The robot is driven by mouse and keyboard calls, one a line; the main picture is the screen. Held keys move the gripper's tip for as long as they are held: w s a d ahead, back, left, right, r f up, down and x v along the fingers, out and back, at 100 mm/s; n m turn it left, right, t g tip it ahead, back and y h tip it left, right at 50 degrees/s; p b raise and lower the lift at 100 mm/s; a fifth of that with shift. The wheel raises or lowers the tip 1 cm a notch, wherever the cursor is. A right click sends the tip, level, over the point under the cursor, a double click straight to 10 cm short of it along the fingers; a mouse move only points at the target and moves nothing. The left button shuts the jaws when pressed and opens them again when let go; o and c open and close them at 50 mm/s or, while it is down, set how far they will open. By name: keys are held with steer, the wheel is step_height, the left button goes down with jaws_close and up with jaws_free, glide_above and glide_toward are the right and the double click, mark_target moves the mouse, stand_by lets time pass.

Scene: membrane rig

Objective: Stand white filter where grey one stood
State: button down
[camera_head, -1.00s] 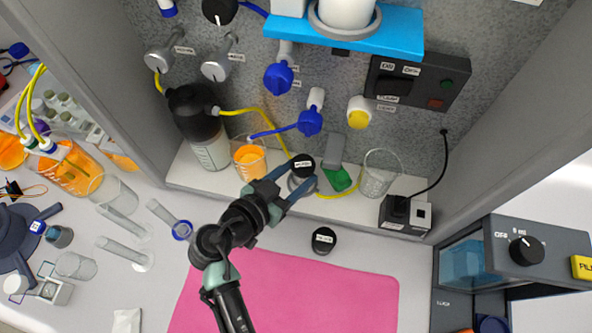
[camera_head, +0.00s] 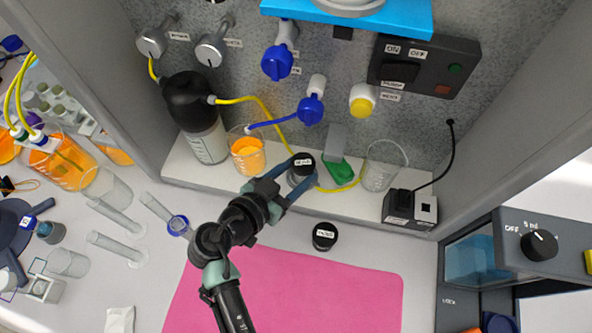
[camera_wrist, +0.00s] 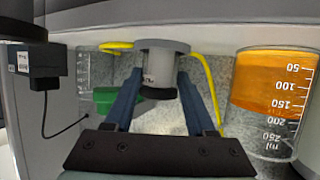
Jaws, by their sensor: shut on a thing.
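My gripper (camera_head: 300,182) is shut around a short, pale-bodied cylinder with a black, labelled cap (camera_head: 303,162), at the front of the white shelf (camera_head: 270,187). In the wrist view the pale body (camera_wrist: 160,64) sits between the two blue fingers, its black cap towards me and a wider grey ring (camera_wrist: 165,45) at its far end. It looks upright; I cannot tell whether it is fully seated. A second black-capped, labelled cylinder (camera_head: 324,235) stands on the bench in front of the shelf. Its body looks dark grey and is mostly hidden by its cap.
A beaker of orange liquid (camera_head: 248,158) stands left of the gripper; a green-ended grey piece (camera_head: 338,165) and an empty beaker (camera_head: 381,170) stand to its right. A yellow tube (camera_head: 335,189) runs close by. A pink mat (camera_head: 300,290) lies in front.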

steer(key=shift+f+b, duration=0.2)
steer(key=shift+b, duration=0.1)
steer(key=shift+c, duration=0.7)
jaws_free()
steer(key=b+v, duration=0.2)
steer(key=v, duration=1.1)
